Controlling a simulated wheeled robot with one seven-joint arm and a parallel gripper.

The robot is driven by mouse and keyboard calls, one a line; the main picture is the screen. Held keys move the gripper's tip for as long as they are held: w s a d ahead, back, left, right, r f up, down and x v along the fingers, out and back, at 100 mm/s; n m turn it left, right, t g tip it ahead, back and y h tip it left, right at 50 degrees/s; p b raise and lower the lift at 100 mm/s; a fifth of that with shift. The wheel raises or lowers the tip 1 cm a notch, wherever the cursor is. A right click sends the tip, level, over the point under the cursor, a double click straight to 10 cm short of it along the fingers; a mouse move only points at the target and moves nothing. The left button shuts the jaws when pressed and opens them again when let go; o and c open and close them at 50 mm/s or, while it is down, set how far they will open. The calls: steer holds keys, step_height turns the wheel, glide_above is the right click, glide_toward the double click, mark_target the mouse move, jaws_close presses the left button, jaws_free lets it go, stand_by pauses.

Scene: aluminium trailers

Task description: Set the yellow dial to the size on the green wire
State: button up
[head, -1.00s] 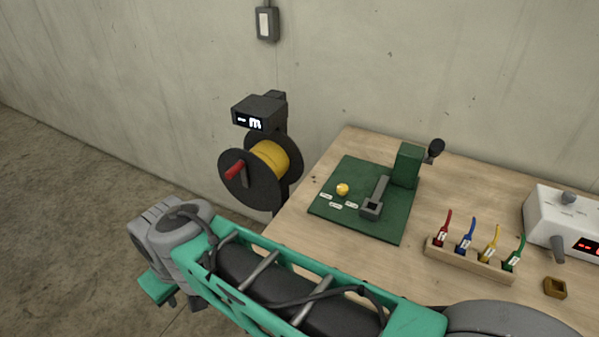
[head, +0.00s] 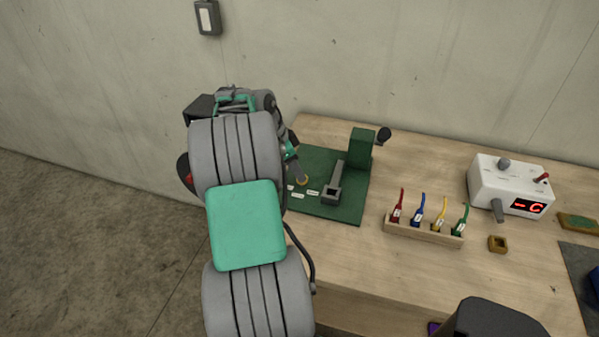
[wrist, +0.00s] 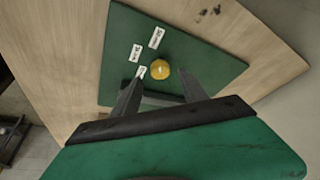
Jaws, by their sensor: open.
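The yellow dial (wrist: 160,69) sits on the green base plate (wrist: 205,62) with small white labels (wrist: 156,38) beside it. In the wrist view my gripper (wrist: 158,88) is open, its two fingers pointing at the plate with the dial just beyond and between their tips. Whether they touch it I cannot tell. In the head view the dial (head: 302,181) shows at the end of my gripper (head: 298,172), partly hidden. The green wire (head: 461,220) stands at the right end of a wooden rack; its tag is too small to read. The dial labels are unreadable too.
The wooden rack (head: 422,232) also holds red, blue and yellow wires. A grey holder (head: 333,187) and green block with a black-knobbed lever (head: 361,146) stand right of the dial. A white box with red display (head: 511,187) is further right.

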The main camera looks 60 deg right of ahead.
steer(key=x, duration=0.3)
steer(key=shift+f, duration=0.2)
jaws_close()
stand_by(0.3)
